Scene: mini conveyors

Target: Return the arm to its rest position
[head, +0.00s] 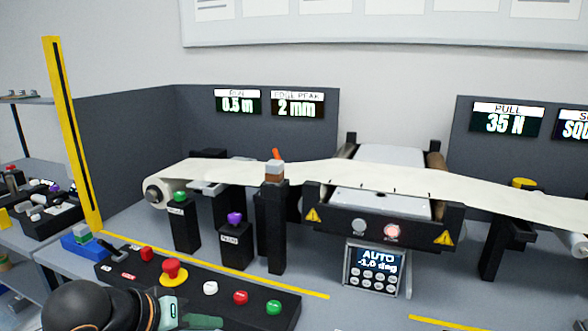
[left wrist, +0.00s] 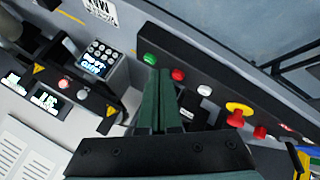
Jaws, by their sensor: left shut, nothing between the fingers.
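My left arm comes in at the bottom left of the head view, its dark rounded link in the corner. My left gripper (head: 212,322) shows its green fingers at the bottom edge, low in front of the black button panel (head: 122,272). In the left wrist view the green fingers of my left gripper (left wrist: 160,74) lie side by side, shut and empty. Their tips are seen over the panel close to the green button (left wrist: 149,59) and red button (left wrist: 178,74); whether they touch is not clear. My right gripper is not in view.
A white web (head: 300,176) runs across rollers behind the panel. Black posts with a green knob (head: 180,197) and a purple knob (head: 235,217) stand before it. A control box (head: 376,268) reads AUTO. The panel carries a red mushroom button (head: 174,267). A yellow post (head: 73,140) stands left.

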